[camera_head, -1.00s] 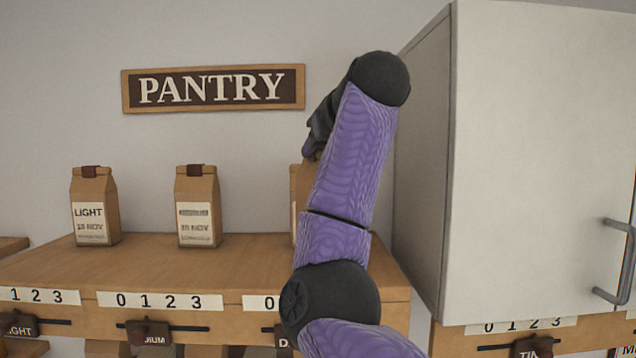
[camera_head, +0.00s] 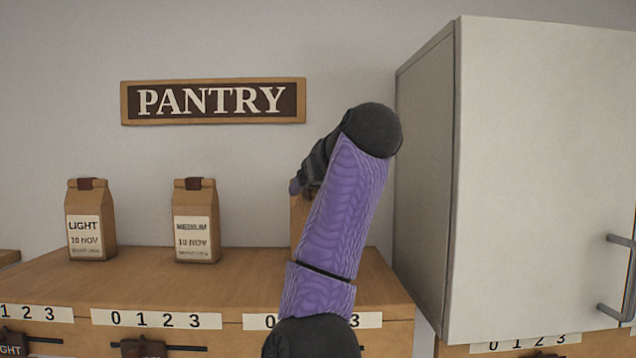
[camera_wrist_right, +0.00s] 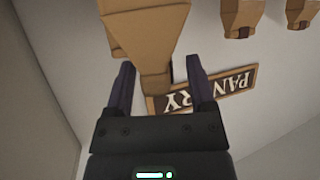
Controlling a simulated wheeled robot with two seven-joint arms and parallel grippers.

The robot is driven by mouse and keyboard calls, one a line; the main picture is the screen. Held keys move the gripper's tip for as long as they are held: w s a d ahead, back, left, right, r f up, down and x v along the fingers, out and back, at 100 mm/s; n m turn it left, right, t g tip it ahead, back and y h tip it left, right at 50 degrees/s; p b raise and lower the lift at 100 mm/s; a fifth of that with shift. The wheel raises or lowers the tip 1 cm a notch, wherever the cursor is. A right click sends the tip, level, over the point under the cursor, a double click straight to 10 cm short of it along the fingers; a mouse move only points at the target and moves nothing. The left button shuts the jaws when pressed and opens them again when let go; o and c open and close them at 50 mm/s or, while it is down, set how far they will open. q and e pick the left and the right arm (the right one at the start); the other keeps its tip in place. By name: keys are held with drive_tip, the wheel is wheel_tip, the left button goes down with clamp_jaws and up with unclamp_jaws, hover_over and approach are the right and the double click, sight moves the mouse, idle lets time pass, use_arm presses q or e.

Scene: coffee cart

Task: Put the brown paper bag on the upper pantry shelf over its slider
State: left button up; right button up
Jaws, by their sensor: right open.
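A brown paper bag (camera_head: 299,219) stands on the upper pantry shelf (camera_head: 250,272) at its right end, mostly hidden behind my right arm. In the right wrist view the bag (camera_wrist_right: 148,38) is upside down in the picture, with its narrow top end reaching between my fingers. My right gripper (camera_head: 298,186) is at the bag's top; in the wrist view the gripper (camera_wrist_right: 160,78) is open, with a finger on each side and gaps showing. The number strip (camera_head: 262,322) below the bag is partly covered by my arm, and its slider is hidden. My left gripper is not in view.
The LIGHT bag (camera_head: 90,222) and the MEDIUM bag (camera_head: 196,225) stand on the shelf to the left, apart from each other. A PANTRY sign (camera_head: 213,101) hangs on the wall behind. A white cabinet (camera_head: 545,170) with a metal handle stands close on the right.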

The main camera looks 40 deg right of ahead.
drive_tip(key=shift+s+a+r+b, duration=0.15)
drive_tip(key=shift+s+r+b, duration=0.1)
drive_tip(key=shift+b, duration=0.1)
drive_tip(key=b+v, duration=0.7)
drive_tip(key=v, duration=0.4)
drive_tip(key=shift+s, duration=0.2)
drive_tip(key=shift+r, duration=0.1)
